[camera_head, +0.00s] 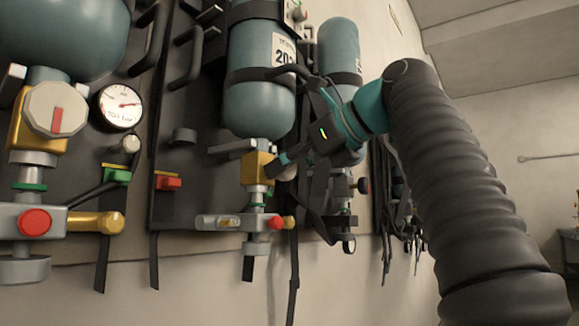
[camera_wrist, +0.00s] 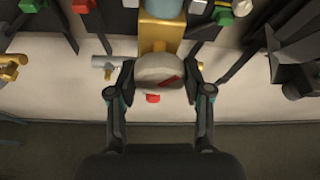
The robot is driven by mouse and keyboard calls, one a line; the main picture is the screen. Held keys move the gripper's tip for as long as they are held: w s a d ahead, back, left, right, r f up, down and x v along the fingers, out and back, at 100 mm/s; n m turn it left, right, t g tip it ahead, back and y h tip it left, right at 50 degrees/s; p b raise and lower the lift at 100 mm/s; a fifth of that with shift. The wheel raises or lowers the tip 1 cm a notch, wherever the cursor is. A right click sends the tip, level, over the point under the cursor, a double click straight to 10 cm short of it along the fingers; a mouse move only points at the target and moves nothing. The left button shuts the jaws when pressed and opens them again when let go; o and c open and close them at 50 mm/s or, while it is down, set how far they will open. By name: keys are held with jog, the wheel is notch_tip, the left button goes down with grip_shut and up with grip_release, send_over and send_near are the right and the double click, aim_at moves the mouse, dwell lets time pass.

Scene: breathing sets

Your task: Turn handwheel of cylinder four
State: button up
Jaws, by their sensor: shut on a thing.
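My gripper (camera_head: 284,163) is at the valve below the middle teal cylinder (camera_head: 262,107), whose label starts with "20". In the wrist view my gripper (camera_wrist: 160,76) has one finger on each side of a pale round handwheel (camera_wrist: 153,70) with a red mark, and is shut on it. The red mark lies slanted on the handwheel's right part. The handwheel sits in front of a brass valve block (camera_head: 256,168), seen also in the wrist view (camera_wrist: 158,32). In the head view my fingers mostly hide the handwheel. No number four is readable.
A larger cylinder at left has its own pale handwheel (camera_head: 56,108) with an upright red mark, beside a gauge (camera_head: 120,107). Another cylinder (camera_head: 339,50) stands behind at right, near my arm. Dark straps (camera_head: 294,270) hang below the sets. The floor side at right is open.

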jog(key=shift+r, duration=0.1)
jog(key=o, duration=1.2)
jog(key=shift+c, duration=0.2)
